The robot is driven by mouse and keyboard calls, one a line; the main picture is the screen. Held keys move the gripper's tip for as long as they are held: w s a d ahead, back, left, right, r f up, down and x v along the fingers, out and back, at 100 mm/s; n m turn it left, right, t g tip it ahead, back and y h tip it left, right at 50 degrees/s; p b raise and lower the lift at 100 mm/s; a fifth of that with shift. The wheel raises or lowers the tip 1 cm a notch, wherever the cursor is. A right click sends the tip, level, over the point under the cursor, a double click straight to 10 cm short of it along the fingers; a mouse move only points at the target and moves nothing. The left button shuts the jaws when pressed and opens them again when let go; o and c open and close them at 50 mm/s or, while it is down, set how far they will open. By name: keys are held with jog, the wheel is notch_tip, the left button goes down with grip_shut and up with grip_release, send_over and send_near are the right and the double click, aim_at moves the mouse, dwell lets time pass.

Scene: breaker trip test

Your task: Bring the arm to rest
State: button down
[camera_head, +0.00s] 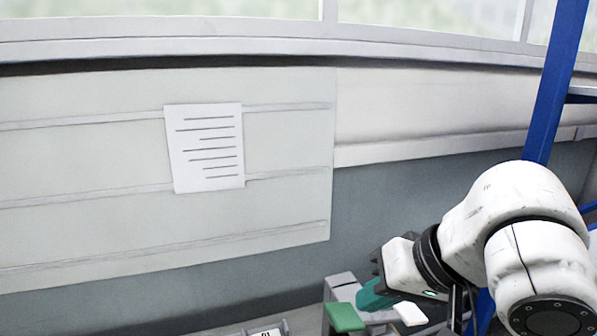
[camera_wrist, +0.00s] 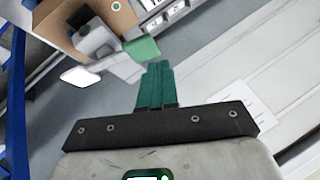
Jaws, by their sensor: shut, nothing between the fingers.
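My gripper (camera_head: 366,298) is at the lower right of the head view, at the end of my white arm. Its teal fingers also show in the wrist view (camera_wrist: 159,68), shut together with nothing between them. In the head view they are close to a green block (camera_head: 345,317) and a white block (camera_head: 410,314). The green block (camera_wrist: 141,49) is just beyond the fingertips in the wrist view, with the white piece (camera_wrist: 80,77) to its left. I cannot tell whether the fingers touch the green block.
A printed sheet (camera_head: 205,147) hangs on a pale ribbed panel (camera_head: 80,165). A labelled device (camera_head: 266,331) is cut off at the bottom edge. A blue post (camera_head: 556,85) stands behind my arm at right. The wrist view shows a brown surface (camera_wrist: 60,28) at upper left.

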jog(key=shift+m+t+y, duration=0.5)
jog(key=shift+t+y, duration=0.4)
jog(key=f, duration=0.7)
jog(key=shift+w+d+f, duration=0.2)
jog(key=shift+w+f, duration=0.15)
jog(key=shift+w, duration=0.05)
jog(key=s+d+f+m+h, duration=0.1)
jog(key=s+d+f, duration=0.15)
jog(key=f, duration=0.45)
jog(key=s+d+f+h, duration=0.1)
jog(key=s+d+f, duration=0.1)
jog(key=s+f, duration=0.35)
jog(key=s+d+f+g+h, duration=0.2)
jog(key=s+d+f, duration=0.4)
jog(key=s+f, duration=0.2)
jog(key=s+d+f+n+g+h, duration=0.1)
jog(key=s+d+f+g+h, duration=0.2)
jog(key=s+d+f, duration=0.3)
jog(key=s+f, duration=0.3)
jog(key=s, duration=0.3)
jog(key=shift+s+d+g, duration=0.2)
jog(key=shift+s+g, duration=0.05)
jog(key=shift+g, duration=0.05)
